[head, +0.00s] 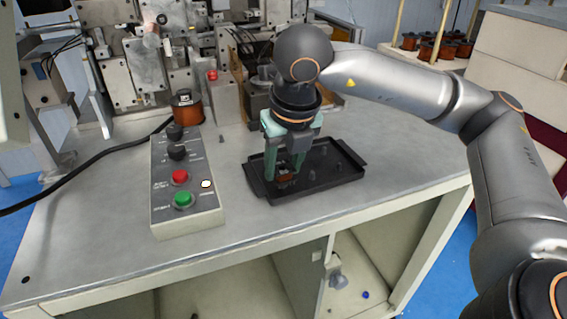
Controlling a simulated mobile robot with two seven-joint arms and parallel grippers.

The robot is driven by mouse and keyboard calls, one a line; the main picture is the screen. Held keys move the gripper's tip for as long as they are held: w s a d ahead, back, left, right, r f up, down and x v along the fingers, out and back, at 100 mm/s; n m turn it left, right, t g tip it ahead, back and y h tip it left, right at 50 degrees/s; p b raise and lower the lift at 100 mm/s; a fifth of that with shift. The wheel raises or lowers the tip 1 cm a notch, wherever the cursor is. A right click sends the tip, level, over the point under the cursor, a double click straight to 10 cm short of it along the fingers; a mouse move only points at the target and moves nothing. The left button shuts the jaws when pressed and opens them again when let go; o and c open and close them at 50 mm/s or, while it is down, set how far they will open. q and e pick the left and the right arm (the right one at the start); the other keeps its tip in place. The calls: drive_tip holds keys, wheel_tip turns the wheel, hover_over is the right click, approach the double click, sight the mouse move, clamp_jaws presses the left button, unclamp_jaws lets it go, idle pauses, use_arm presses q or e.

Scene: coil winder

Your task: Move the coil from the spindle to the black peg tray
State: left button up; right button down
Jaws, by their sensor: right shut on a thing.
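The black peg tray (330,190) lies on the grey table top, with several upright pegs in it. My right gripper (285,172) points down over the left front part of the tray. The spindle cannot be made out clearly among the machine parts (165,60) at the back. My left gripper is not in view.
A control box (186,220) with black knobs and red and green buttons stands left of the tray. A copper wire spool (187,107) stands behind it. A black cable (75,180) runs left. The table's front and the area right of the tray are clear.

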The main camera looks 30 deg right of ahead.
drive_tip(key=shift+f+b, duration=0.65)
drive_tip(key=shift+f, duration=0.05)
drive_tip(key=shift+f, duration=0.15)
drive_tip(key=shift+c, duration=1.4)
unclamp_jaws()
drive_tip(key=p+v, duration=0.2)
drive_tip(key=v, duration=1)
drive_tip(key=shift+r, duration=0.3)
